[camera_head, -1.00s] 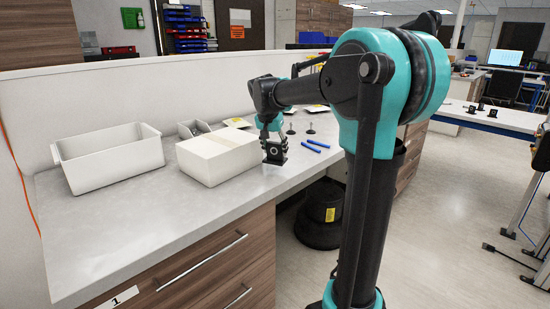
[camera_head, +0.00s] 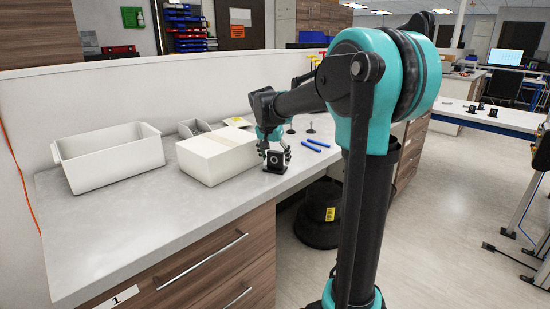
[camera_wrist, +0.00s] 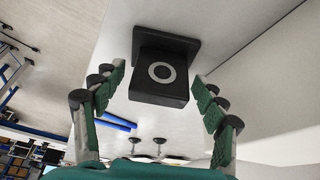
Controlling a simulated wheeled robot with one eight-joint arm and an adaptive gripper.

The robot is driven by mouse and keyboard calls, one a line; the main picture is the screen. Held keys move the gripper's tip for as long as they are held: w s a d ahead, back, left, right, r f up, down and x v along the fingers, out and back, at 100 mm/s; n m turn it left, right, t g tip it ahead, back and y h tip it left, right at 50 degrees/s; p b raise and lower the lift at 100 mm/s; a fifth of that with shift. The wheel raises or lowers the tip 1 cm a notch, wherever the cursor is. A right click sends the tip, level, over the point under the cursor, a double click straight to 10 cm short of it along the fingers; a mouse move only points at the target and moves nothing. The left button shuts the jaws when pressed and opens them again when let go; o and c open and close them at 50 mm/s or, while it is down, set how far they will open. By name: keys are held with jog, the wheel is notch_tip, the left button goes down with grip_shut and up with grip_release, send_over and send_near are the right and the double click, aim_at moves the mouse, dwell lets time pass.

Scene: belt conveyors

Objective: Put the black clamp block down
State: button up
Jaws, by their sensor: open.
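The black clamp block (camera_head: 275,161) stands on the grey worktop (camera_head: 120,231), near its front edge and just right of the white box. In the wrist view the block (camera_wrist: 161,74) shows its round grey ring and its flat base plate. My gripper (camera_head: 274,150) is at the block. In the wrist view my gripper (camera_wrist: 160,88) is open, with one finger on each side of the block and a visible gap on both sides.
A closed white box (camera_head: 213,157) stands close on the left of the block. An empty-looking white bin (camera_head: 112,163) is farther left. Blue pens (camera_head: 316,144) and small dark upright parts (camera_head: 310,127) lie to the right. The front left worktop is clear.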

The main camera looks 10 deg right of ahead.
jog(key=v, duration=1.2)
